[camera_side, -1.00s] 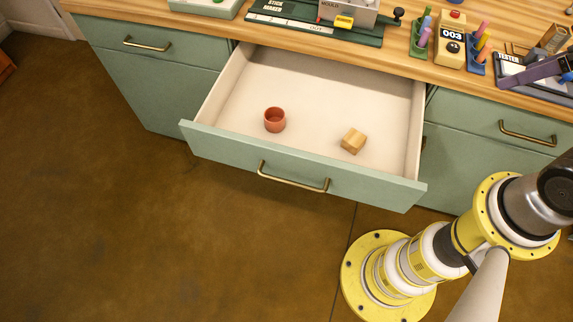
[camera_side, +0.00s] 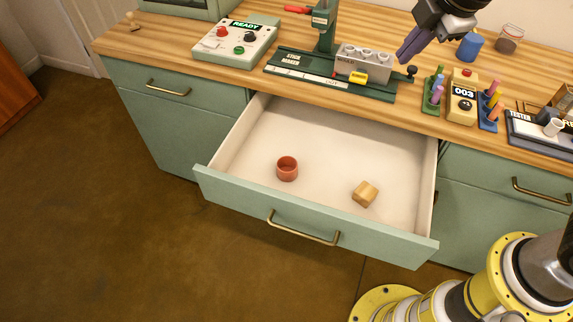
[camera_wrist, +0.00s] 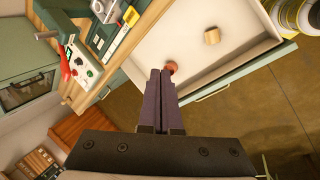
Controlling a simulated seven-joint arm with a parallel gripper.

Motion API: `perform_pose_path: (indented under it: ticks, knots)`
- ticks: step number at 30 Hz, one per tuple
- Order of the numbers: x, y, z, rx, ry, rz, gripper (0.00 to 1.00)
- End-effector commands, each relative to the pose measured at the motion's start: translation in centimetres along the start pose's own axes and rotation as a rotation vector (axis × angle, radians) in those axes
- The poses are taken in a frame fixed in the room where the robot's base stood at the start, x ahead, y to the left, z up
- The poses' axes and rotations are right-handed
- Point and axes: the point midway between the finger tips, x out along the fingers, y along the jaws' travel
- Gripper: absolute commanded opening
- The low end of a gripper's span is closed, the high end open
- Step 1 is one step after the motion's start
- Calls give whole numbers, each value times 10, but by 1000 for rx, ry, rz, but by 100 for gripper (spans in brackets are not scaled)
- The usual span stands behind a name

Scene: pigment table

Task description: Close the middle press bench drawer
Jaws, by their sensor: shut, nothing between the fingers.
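The middle drawer (camera_side: 316,228) of the green bench stands pulled far out, with a brass bar handle (camera_side: 303,228) on its front. Inside it lie a small red-brown cup (camera_side: 287,169) and a wooden block (camera_side: 365,194), apart from each other. My gripper (camera_side: 404,56) is shut and empty, above the bench top near the grey mould block, behind the drawer. In the wrist view its dark purple fingers (camera_wrist: 160,75) are together. The drawer's white interior (camera_wrist: 187,39), the cup (camera_wrist: 171,67), the block (camera_wrist: 212,36) and the handle (camera_wrist: 213,92) also show there.
On the wooden top (camera_side: 130,40) stand a READY button box (camera_side: 236,40), a green stick maker press (camera_side: 325,75), pen holders, a tester (camera_side: 540,130), a blue cup (camera_side: 469,47) and a jar (camera_side: 508,40). Closed drawers flank the open one.

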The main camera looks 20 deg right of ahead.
Motion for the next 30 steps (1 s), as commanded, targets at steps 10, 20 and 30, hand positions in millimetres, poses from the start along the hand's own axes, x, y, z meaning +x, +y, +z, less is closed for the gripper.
perform_pose_path:
  ticks: [10,20,30]
  knots:
    - [124,-26,-159,-563,-12,-143,0]
    - [216,-139,-248,-853,-50,-282,0]
    - [241,-169,-253,-902,-57,-305,0]
